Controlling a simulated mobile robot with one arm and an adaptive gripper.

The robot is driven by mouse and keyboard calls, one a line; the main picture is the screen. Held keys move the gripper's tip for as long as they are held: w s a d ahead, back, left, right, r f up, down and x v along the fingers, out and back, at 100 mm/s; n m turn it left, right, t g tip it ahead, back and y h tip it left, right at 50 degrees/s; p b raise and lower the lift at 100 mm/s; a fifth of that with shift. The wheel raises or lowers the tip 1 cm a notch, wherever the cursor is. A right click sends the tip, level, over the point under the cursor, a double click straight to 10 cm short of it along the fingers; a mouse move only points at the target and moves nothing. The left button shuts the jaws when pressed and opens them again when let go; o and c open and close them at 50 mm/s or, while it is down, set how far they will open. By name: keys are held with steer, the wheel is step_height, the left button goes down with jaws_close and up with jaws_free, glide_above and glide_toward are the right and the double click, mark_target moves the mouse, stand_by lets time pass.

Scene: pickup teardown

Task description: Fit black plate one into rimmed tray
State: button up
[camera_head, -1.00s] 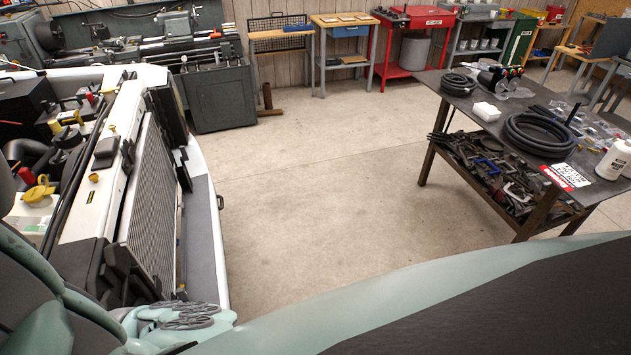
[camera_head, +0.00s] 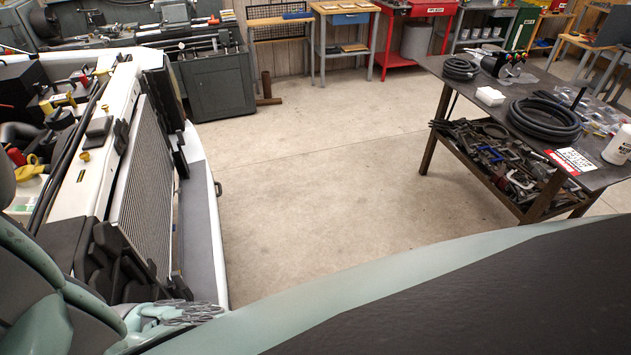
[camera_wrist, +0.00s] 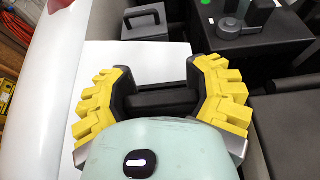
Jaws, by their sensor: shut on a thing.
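My gripper (camera_wrist: 160,98) has yellow ribbed fingers on either side of a black bar-like piece (camera_wrist: 160,99). It is shut on this piece, which I take to be black plate one, seen nearly edge-on. My pale green wrist hides its near side. The piece is over or in front of a white flat surface (camera_wrist: 148,58); I cannot tell the gap. My fingers do not show clearly in the head view. I cannot pick out a rimmed tray in either view.
The opened vehicle front with its radiator (camera_head: 132,190) is at left in the head view. A dark work table (camera_head: 470,88) with hoses and a white bottle (camera_head: 618,146) stands at right. A lathe (camera_head: 130,45) is behind. The concrete floor (camera_head: 310,170) between is clear.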

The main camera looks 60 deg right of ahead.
steer(key=o, duration=1.4)
steer(key=v, duration=0.8)
steer(key=shift+d, duration=0.15)
steer(key=shift+v, duration=1.85)
